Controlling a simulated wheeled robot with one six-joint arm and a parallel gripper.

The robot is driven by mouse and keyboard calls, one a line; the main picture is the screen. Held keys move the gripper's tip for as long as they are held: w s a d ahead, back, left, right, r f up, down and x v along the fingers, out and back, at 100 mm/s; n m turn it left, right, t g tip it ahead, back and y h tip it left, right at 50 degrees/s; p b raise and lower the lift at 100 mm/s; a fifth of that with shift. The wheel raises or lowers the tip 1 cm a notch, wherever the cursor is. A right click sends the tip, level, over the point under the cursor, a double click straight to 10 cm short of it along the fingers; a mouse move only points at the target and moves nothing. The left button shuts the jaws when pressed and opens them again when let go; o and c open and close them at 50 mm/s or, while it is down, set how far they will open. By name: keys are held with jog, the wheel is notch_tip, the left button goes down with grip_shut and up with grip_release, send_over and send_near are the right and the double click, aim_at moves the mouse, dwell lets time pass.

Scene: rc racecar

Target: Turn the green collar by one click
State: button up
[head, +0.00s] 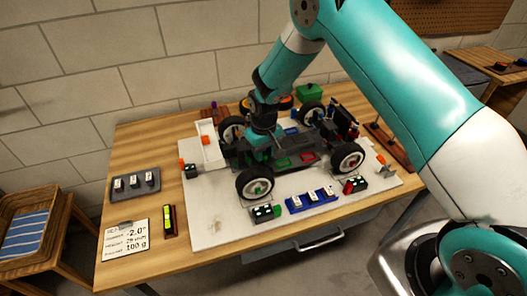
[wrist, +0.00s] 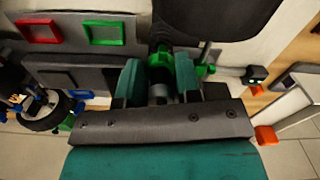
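The green collar (wrist: 160,60) sits around a dark upright shaft or damper at the top middle of the wrist view. My gripper (wrist: 158,74) has its two teal fingers on either side of the collar, very near it. Whether they touch it is unclear. A green part (wrist: 205,70) shows just right of the right finger. In the head view my gripper (head: 264,128) points down at the left end of the RC car (head: 290,150), beside its wheels. The collar is not clearly visible there.
The car stands on a pale mat (head: 225,225) on a wooden table (head: 135,200). A blue tray (head: 312,201), a grey tray (head: 134,186), a white bin (head: 207,150) and a spec card (head: 124,240) lie around it. Red and green frames (wrist: 104,33) show beside my gripper.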

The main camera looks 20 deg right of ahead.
jog(key=shift+m, duration=0.4)
jog(key=m+b, duration=0.1)
jog(key=m, duration=0.2)
jog(key=shift+a+m+b, duration=0.1)
jog(key=shift+m+b, duration=0.2)
jog(key=shift+b, duration=0.05)
jog(key=shift+m+b, duration=0.45)
jog(key=shift+m, duration=1.25)
jog(key=o, duration=0.9)
notch_tip(320, 180, up, 18)
jog(key=shift+f+b, duration=0.25)
jog(key=shift+b, duration=1)
